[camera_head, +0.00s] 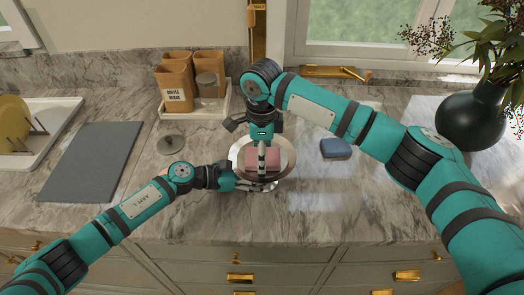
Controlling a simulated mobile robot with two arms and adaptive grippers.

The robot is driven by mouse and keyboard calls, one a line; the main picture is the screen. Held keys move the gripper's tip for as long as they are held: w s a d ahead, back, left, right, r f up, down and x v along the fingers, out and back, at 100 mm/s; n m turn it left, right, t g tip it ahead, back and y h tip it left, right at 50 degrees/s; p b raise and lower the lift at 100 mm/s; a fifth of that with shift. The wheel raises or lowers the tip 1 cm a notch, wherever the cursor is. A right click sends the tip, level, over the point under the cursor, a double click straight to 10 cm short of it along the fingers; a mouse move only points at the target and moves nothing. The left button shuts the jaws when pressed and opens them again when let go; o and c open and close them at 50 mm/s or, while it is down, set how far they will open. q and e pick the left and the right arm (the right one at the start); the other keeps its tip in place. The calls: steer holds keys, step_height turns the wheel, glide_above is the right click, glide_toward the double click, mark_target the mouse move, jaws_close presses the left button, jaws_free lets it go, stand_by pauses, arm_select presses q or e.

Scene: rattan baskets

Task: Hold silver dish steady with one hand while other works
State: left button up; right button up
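The silver dish (286,158) is a round, shallow dish on the marble counter near its front edge. A pink block (274,158) lies in it. My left gripper (262,186) reaches in from the left, with its fingers at the dish's front rim; whether they are closed on the rim is unclear.
A dark mat (92,160) and dish rack (40,150) are left; a dark vase (470,121) is right.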

arm_select(q)
steer(key=shift+s+a+f, duration=0.1)
steer(key=shift+s+f, duration=0.15)
steer(key=shift+f, duration=0.3)
arm_select(e)
steer(key=shift+w, duration=1.45)
steer(key=shift+r, duration=4.1)
arm_select(q)
steer(key=o, duration=1.1)
steer(key=shift+o, duration=0.6)
steer(key=shift+w+r, duration=0.1)
steer(key=shift+w, duration=0.15)
arm_select(e)
steer(key=shift+w+f, duration=0.1)
arm_select(q)
steer(key=shift+r, duration=0.15)
steer(key=shift+a+r, duration=0.1)
steer(key=v, duration=1.1)
steer(key=shift+s+a, duration=0.15)
steer(key=shift+a, duration=0.15)
